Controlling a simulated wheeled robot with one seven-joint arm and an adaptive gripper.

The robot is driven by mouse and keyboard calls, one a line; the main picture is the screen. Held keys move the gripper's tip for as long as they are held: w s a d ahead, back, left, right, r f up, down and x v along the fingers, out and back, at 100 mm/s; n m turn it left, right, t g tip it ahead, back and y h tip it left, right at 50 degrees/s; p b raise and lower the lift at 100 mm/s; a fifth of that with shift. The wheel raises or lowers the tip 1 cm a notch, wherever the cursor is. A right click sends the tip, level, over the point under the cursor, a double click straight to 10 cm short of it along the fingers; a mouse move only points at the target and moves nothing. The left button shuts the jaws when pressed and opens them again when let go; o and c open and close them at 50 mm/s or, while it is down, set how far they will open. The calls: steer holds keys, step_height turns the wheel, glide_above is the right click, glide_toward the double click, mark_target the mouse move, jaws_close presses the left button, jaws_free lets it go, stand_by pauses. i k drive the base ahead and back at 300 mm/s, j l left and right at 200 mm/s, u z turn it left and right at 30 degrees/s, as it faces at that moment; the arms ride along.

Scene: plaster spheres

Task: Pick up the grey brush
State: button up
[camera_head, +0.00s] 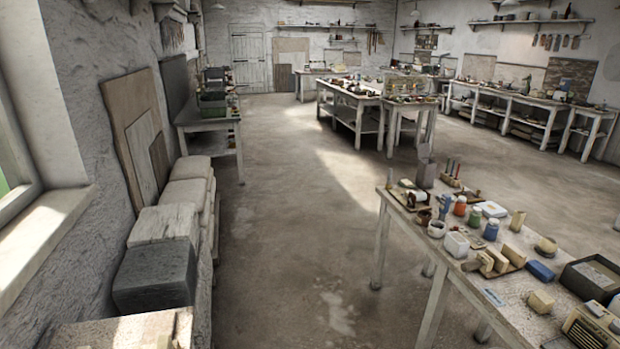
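I cannot pick out the grey brush for certain in this view. The nearest work table (482,318) at the lower right carries many small items, too small to tell a brush among them. Several slim upright items (452,168) stand near its far end, beside a grey box (425,170). Other tables farther back hold small clutter that I cannot make out. My gripper and arm are not in view.
Open concrete floor (290,215) runs down the middle. White sacks and a dark block (155,278) line the left wall, with boards leaning behind. A long table (352,98) stands mid-room; benches line the right wall (520,98). A radio (590,328) sits at the lower right.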

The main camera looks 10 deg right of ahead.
mark_target(389, 181)
steer(key=i+j+z, duration=0.1)
steer(key=i+z, duration=0.15)
steer(key=i, duration=0.15)
steer(key=i+j+z, duration=0.25)
steer(key=i, duration=0.15)
steer(key=i+j+z, duration=0.2)
steer(key=i, duration=0.2)
